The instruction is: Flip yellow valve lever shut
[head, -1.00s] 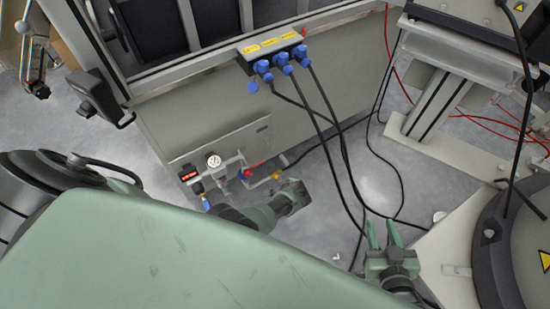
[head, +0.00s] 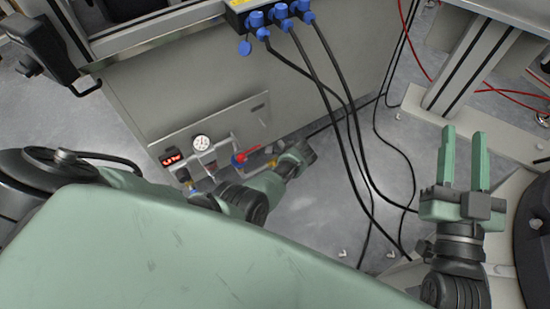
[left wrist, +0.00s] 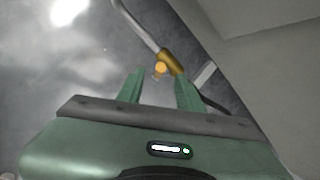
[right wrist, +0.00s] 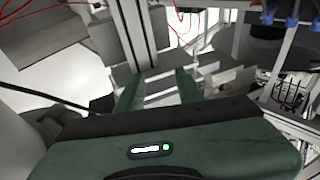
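The yellow valve lever (left wrist: 160,68) shows end-on in the left wrist view as a small orange-yellow knob beside a brass valve body (left wrist: 171,60) on a metal pipe. My left gripper (left wrist: 159,78) is open, and the lever appears between and just beyond its fingertips; I cannot tell whether they touch. In the head view the yellow valve (head: 271,163) is a small patch, partly hidden by the left gripper (head: 302,154). My right gripper (head: 464,142) is open and empty, held over the floor at the right, well away from the valve.
A red lever (head: 240,157) sits left of the yellow valve, with a pressure gauge (head: 201,143) and a red display (head: 171,158) on the same panel. Black cables hang from blue plugs (head: 279,11) to the floor, between my two grippers.

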